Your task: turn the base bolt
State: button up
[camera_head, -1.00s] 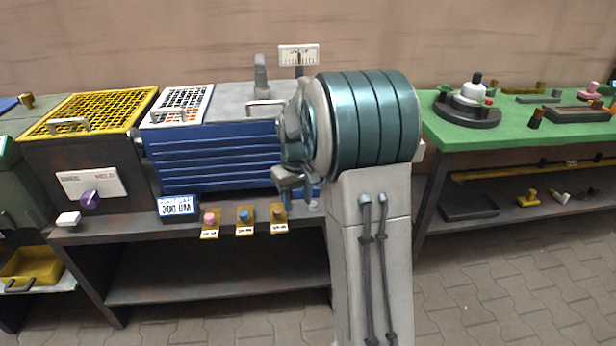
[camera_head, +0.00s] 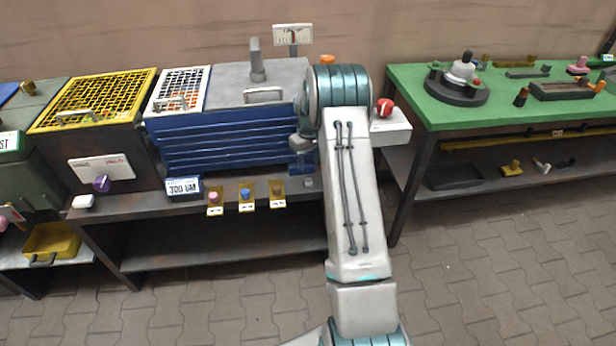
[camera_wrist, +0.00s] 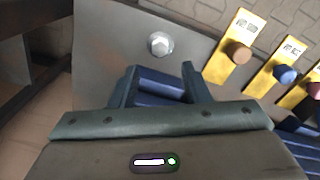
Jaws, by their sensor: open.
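The base bolt (camera_wrist: 160,44) is a light grey hex head on a flat grey surface. It shows near the top middle of the wrist view, just beyond my fingertips and roughly in line with the gap between them. In the head view a small grey bolt head (camera_head: 308,183) shows at the right end of the bench ledge, beside my arm. My gripper (camera_wrist: 160,70) is open, its two dark fingers apart, with no bolt between them. In the head view my arm hides most of the gripper.
Three knobs on yellow plates, brown (camera_wrist: 238,52), blue (camera_head: 245,194) and pink (camera_head: 214,198), line the ledge beside the bolt. A blue slatted cabinet (camera_head: 230,140) stands behind. A green-topped table (camera_head: 410,85) is at right. Paved floor in front is clear.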

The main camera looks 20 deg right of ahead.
aim_at(308, 179)
notch_tip(308, 179, down, 8)
jog(key=shift+r, duration=0.1)
grip_shut()
